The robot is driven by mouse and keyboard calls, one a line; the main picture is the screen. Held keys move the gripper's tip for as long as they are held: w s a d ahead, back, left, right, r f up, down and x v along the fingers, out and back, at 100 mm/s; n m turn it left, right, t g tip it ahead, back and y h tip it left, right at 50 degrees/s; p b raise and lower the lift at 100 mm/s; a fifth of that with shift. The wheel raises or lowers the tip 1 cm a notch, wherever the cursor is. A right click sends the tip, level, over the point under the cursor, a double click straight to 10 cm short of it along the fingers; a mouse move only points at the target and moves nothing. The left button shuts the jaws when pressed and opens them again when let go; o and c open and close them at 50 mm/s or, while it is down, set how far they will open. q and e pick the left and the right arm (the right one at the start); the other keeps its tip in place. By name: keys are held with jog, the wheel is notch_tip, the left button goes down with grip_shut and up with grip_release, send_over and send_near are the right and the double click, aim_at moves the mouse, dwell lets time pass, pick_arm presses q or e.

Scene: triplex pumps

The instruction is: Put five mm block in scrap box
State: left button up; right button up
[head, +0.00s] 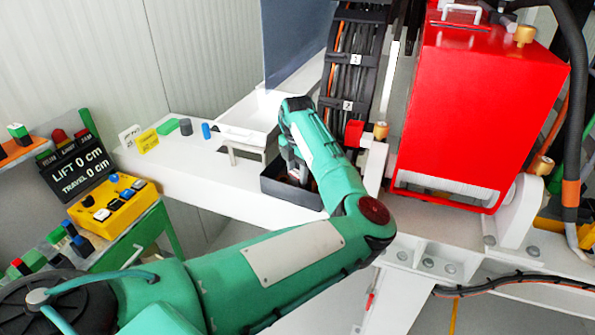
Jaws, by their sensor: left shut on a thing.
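My left gripper (296,172) points down at an open black box (284,189) on the white bench, with its fingers at or inside the rim. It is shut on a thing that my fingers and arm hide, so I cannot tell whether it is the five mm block. No label on the black box is readable, so I cannot confirm that it is the scrap box. My right gripper is not in view.
A white tray (245,130) stands behind the black box. A large red housing (470,115) blocks the right. A yellow button panel (113,205) is at left.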

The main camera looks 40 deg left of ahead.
aim_at(297, 172)
pick_arm(q)
jog(key=shift+f, duration=0.45)
jog(key=shift+f, duration=0.15)
jog(key=o, duration=1)
jog(key=shift+f, duration=0.1)
notch_tip(297, 172, up, 13)
jog(key=b, duration=0.4)
jog(key=shift+f, duration=0.2)
